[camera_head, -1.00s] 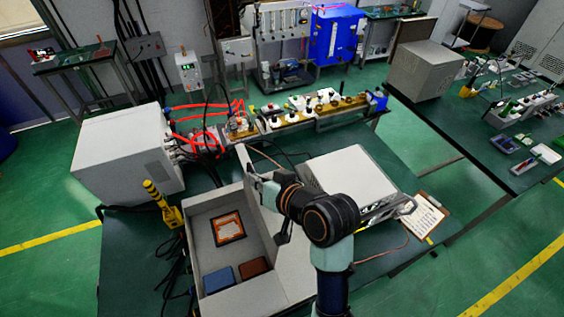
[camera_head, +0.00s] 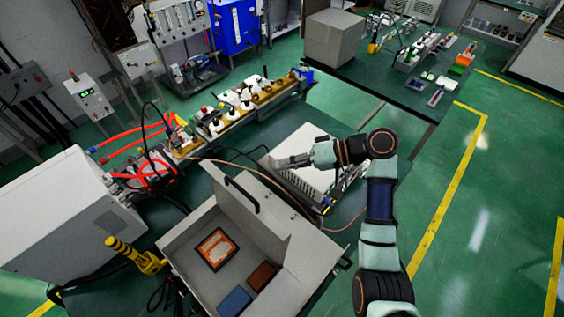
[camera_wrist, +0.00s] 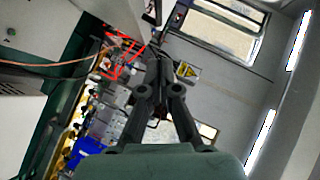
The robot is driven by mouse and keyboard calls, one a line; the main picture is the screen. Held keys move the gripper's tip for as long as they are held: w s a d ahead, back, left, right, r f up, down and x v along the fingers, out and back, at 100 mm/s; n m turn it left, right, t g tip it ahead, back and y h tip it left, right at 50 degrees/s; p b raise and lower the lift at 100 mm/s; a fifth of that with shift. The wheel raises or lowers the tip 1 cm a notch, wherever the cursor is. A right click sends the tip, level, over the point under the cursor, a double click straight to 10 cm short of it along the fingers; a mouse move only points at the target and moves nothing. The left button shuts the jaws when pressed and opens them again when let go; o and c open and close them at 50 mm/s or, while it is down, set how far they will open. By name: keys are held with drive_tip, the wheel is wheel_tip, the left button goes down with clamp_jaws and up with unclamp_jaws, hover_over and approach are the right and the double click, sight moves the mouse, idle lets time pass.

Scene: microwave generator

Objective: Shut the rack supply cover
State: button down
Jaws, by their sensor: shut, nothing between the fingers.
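The rack supply is an open grey box (camera_head: 178,262) on the bench, low in the head view. Its cover (camera_head: 272,213) stands raised along the box's far right side, with a black handle (camera_head: 243,194) on it. Inside the box are an orange-framed label (camera_head: 217,248), a blue block (camera_head: 235,301) and a brown block (camera_head: 262,276). My gripper (camera_head: 283,163) is shut and empty, beyond the cover over the white unit, pointing left. Its closed fingers also show in the wrist view (camera_wrist: 159,52). It appears apart from the cover.
A white vented unit (camera_head: 312,183) lies under my gripper. A large white cabinet (camera_head: 65,215) and yellow post (camera_head: 135,255) stand left of the box. Red hoses (camera_head: 150,150) and a rail of parts (camera_head: 240,105) run behind. Green floor is clear at right.

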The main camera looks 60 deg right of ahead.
drive_tip(key=w+a+f+p, duration=0.1)
drive_tip(key=w+a+f, duration=0.2)
drive_tip(key=w+a, duration=0.2)
drive_tip(key=shift+w+a+f+p, duration=0.3)
drive_tip(key=shift+a+f+p, duration=0.1)
drive_tip(key=shift+a, duration=0.4)
